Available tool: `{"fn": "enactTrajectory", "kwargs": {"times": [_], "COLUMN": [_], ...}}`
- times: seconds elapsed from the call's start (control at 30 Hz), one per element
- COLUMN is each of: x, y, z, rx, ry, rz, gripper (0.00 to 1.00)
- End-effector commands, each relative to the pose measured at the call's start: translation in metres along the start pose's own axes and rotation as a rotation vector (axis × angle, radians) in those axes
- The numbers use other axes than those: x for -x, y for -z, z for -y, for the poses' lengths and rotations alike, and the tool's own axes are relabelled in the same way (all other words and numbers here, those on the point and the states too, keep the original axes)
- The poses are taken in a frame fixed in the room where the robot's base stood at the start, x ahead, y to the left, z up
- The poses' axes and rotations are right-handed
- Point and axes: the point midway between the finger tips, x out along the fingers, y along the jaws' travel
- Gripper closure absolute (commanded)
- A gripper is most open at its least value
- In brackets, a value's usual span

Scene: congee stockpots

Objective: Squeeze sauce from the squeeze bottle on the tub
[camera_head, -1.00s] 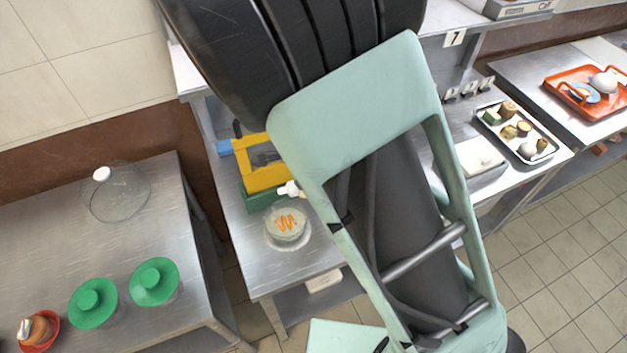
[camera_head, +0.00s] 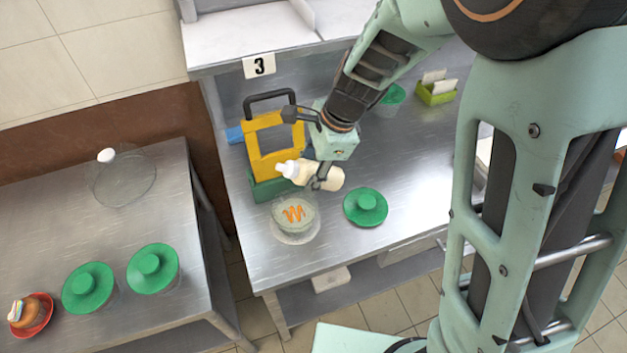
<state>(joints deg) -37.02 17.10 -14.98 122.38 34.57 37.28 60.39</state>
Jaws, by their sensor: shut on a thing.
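A clear round tub (camera_head: 296,218) stands near the front left of the steel counter, with an orange zigzag of sauce on its pale top. My gripper (camera_head: 324,180) is shut on a cream squeeze bottle (camera_head: 329,174). The bottle lies tilted on its side, its white nozzle (camera_head: 287,169) pointing left. It is behind and slightly right of the tub, apparently above the counter. The far finger is partly hidden by the bottle and wrist.
A green lid (camera_head: 366,206) lies right of the tub. A yellow and green box with a black handle (camera_head: 275,145) stands close behind the bottle. A green holder (camera_head: 436,92) is farther back. The left table (camera_head: 60,225) bears green-lidded tubs and a glass dome. Counter right of the lid is clear.

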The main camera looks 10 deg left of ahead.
Motion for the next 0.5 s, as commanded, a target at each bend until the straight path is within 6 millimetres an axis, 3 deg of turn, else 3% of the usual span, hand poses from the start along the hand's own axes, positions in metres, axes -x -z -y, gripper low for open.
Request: {"fn": "enactTrajectory", "kwargs": {"times": [0.03, 0.5], "x": [-0.005, 0.06], "y": [0.0, -0.035], "z": [0.0, 0.01], "rx": [-0.006, -0.095], "ry": [0.005, -0.032], "rz": [0.028, 0.474], "gripper": [0.72, 0.72]}}
